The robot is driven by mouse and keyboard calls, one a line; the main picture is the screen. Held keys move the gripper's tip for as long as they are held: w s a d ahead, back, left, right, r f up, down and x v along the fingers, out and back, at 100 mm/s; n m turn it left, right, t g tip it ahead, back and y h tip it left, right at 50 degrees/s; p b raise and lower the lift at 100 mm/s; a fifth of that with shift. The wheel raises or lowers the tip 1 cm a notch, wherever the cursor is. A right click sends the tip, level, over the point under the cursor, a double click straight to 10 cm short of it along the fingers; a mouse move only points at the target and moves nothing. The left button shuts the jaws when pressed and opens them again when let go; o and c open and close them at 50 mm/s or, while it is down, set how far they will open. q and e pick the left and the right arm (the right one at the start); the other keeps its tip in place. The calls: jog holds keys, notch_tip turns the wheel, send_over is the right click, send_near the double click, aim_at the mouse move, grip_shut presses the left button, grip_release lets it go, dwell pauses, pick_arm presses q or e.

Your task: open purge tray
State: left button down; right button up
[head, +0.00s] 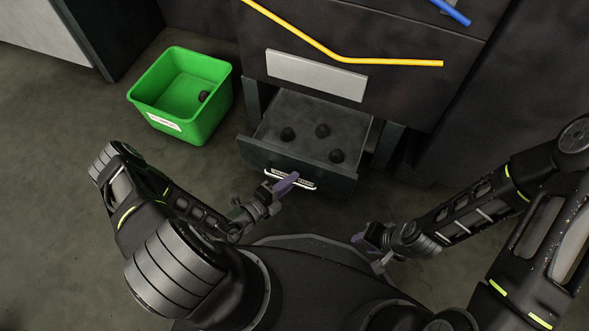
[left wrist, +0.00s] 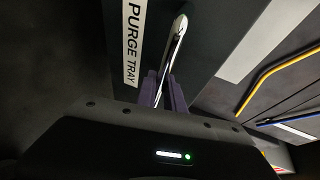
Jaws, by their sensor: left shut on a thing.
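The purge tray (head: 262,151) is a dark drawer, pulled out from the cabinet, with several black lumps on its floor. Its pale bar handle (head: 308,187) is on the front face. My left gripper (head: 287,183) is at the handle, its purple fingers shut on it. The left wrist view shows the handle (left wrist: 176,45) between the purple fingers (left wrist: 165,92), beside the label "PURGE TRAY" (left wrist: 133,45). My right gripper (head: 365,240) is away from the tray, low and to the right; its finger gap is too small to tell.
A green bin (head: 190,118) with a dark lump inside stands on the floor left of the tray. A grey plate (head: 316,75) is on the cabinet above the tray. An orange tube (head: 385,62) and a blue tube (head: 452,12) run across above. The floor in front of the bin is clear.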

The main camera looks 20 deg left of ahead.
pick_arm(q)
jog(key=shift+s, duration=0.75)
pick_arm(e)
jog(key=shift+s+r, duration=0.1)
jog(key=shift+s, duration=0.25)
pick_arm(q)
jog(key=c, duration=1.5)
grip_release()
jog(key=shift+o, duration=0.2)
jog(key=shift+a, duration=0.1)
